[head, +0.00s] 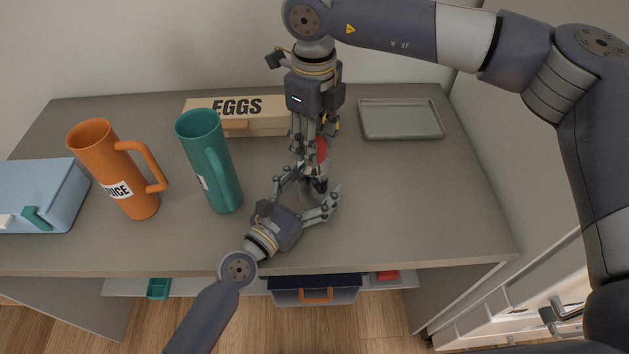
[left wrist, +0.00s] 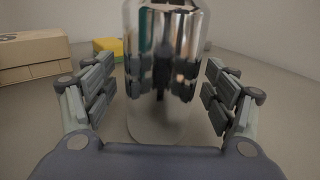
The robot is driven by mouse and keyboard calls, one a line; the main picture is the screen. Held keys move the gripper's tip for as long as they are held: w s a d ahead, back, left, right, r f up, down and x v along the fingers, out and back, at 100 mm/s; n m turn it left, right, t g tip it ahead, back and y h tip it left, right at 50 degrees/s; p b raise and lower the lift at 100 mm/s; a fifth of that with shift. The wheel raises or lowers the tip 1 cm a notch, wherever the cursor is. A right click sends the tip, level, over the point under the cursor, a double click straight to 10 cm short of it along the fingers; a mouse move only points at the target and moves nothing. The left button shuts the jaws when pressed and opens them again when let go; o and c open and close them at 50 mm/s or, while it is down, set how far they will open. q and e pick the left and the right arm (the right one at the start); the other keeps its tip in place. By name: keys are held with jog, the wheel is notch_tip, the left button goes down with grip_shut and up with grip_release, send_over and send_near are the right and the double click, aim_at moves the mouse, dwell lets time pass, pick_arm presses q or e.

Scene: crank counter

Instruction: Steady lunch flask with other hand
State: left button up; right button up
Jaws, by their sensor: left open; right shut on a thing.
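The lunch flask (head: 324,172) stands upright on the counter, mostly hidden by my grippers in the head view; some red shows near its top. In the left wrist view its shiny metal body (left wrist: 165,85) fills the middle, with its top cut off. My right gripper (head: 314,150) points down from above and is shut on the flask's upper part. My left gripper (head: 308,192) is low at the counter's front side, open, with its fingers on either side of the flask. In the left wrist view gaps show between the left fingers (left wrist: 164,95) and the metal.
An eggs box (head: 265,108) lies behind, left of the flask. A teal mug (head: 212,165), an orange mug (head: 110,165) and a blue box (head: 45,185) stand left. A grey tray (head: 400,120) lies back right. The counter (head: 430,200) is clear at the right.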

pick_arm(q)
jog(key=shift+w+d, duration=0.2)
jog(key=c, duration=1.4)
jog(key=shift+c, duration=0.2)
jog(key=o, duration=0.5)
jog(key=c, duration=0.3)
jog(key=shift+c, duration=0.2)
jog(key=shift+f, duration=0.25)
